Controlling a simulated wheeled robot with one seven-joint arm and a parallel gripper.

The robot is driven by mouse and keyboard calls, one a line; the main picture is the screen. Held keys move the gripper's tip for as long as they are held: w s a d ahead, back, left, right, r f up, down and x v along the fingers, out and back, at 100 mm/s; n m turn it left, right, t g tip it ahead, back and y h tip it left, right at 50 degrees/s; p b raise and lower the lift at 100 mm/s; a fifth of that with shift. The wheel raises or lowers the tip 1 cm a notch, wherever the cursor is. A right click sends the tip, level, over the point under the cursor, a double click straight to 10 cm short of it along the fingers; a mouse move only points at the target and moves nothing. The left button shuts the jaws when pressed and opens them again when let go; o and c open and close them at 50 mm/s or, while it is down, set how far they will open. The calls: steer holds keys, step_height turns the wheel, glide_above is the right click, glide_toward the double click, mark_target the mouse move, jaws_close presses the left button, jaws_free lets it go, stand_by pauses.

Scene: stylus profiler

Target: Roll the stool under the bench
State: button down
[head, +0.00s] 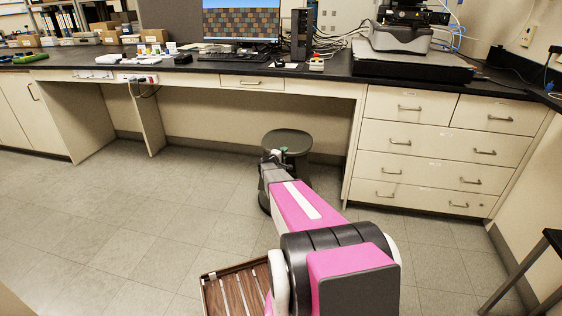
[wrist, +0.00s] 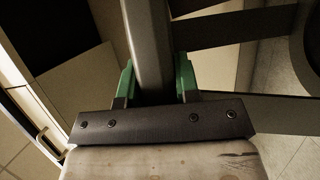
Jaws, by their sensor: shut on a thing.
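The stool has a round dark grey seat (head: 287,141) and stands upright at the right end of the open knee space, near the drawers. The bench (head: 240,69) has a black top above this opening; I cannot tell how far under it the stool stands. My gripper (head: 275,157) is at the stool's near side, partly hidden behind my pink arm. In the wrist view my gripper's green fingertips (wrist: 156,80) are shut on a grey bar of the stool (wrist: 148,40), one on each side. Most of the stool's lower part is hidden by my arm.
A drawer cabinet (head: 440,150) bounds the opening on the right, and a panel (head: 147,118) stands on the left. The floor (head: 150,210) left of the stool is clear. A dark-legged table (head: 530,270) stands at the right edge. A monitor (head: 240,22) stands on the bench.

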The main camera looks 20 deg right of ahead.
mark_target(289, 139)
steer(key=w+d, duration=0.2)
steer(key=w, duration=0.2)
steer(key=w+d, duration=0.3)
steer(key=w, duration=0.1)
steer(key=w+d, duration=0.3)
steer(key=w, duration=0.2)
steer(key=shift+d, duration=0.25)
steer(key=c, duration=0.8)
jaws_free()
steer(key=shift+c, duration=0.2)
steer(key=shift+d, duration=0.1)
steer(key=shift+f, duration=0.1)
steer(key=shift+s+a, duration=0.2)
steer(key=shift+a, duration=0.05)
steer(key=v, duration=1)
steer(key=shift+s+a, duration=0.1)
steer(key=shift+a, duration=0.05)
